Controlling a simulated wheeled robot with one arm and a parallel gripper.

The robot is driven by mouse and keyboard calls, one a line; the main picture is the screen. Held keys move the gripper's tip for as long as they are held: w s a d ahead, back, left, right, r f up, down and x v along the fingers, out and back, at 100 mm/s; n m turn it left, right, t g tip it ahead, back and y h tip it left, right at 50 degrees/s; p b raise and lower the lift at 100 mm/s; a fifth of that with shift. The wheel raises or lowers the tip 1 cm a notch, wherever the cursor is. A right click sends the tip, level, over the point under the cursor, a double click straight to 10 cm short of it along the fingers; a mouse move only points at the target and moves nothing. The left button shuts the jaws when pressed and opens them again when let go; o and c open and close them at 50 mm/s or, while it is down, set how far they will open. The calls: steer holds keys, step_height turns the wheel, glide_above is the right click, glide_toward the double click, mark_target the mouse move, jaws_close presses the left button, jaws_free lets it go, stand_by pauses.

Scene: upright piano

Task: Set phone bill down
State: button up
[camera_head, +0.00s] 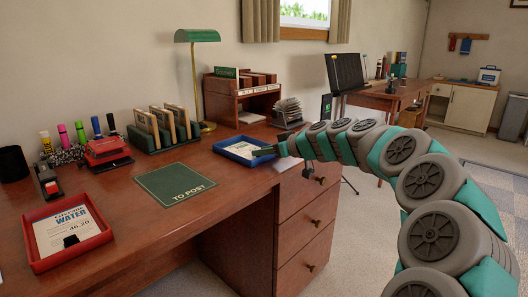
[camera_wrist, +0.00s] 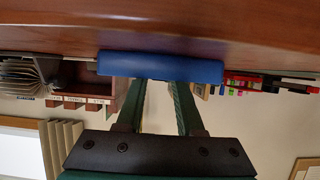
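A white printed sheet (camera_head: 243,149) lies in the blue tray (camera_head: 225,154) at the desk's right end. It could be the phone bill, but its print is too small to read. My gripper (camera_head: 263,152) reaches in from the right, with its fingers over the tray's right side. In the wrist view, which is upside down, my gripper (camera_wrist: 158,82) has its two green fingers apart with a clear gap and no paper visible between them. The blue tray wall (camera_wrist: 160,67) hides the fingertips. The green "TO POST" mat (camera_head: 172,185) lies bare in the middle of the desk.
A red tray (camera_head: 98,238) with a water bill stands front left. A letter rack (camera_head: 160,130), green lamp (camera_head: 196,36), pigeonhole shelf (camera_head: 240,95) and rotary card file (camera_head: 288,112) stand behind. Markers and a red stapler-like item (camera_head: 106,150) are at the left.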

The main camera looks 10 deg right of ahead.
steer(key=shift+o, duration=1.3)
steer(key=b+v, duration=0.1)
steer(key=v, duration=1.1)
steer(key=shift+r, duration=0.1)
steer(key=s+a+f+g+h, duration=0.1)
steer(key=s+a+f+g, duration=0.1)
steer(key=s+a+f, duration=0.4)
steer(key=s+a+f+g, duration=0.2)
steer(key=s+a+g, duration=0.15)
steer(key=s, duration=0.45)
steer(key=s+a+f+g+h, duration=0.1)
steer(key=s+a+f+g, duration=0.15)
steer(key=s+a, duration=0.4)
steer(key=s+d+f+m+g+h, duration=0.2)
steer(key=s+f, duration=0.4)
steer(key=s, duration=0.6)
steer(key=s+d+f+m+g+h, duration=0.2)
steer(key=s+d+f+m+h, duration=0.2)
steer(key=s, duration=0.9)
steer(key=d+f+m, duration=0.1)
steer(key=d+f, duration=0.2)
steer(key=shift+d+f+g, duration=0.25)
steer(key=shift+f+g, duration=0.05)
steer(key=shift+g, duration=0.1)
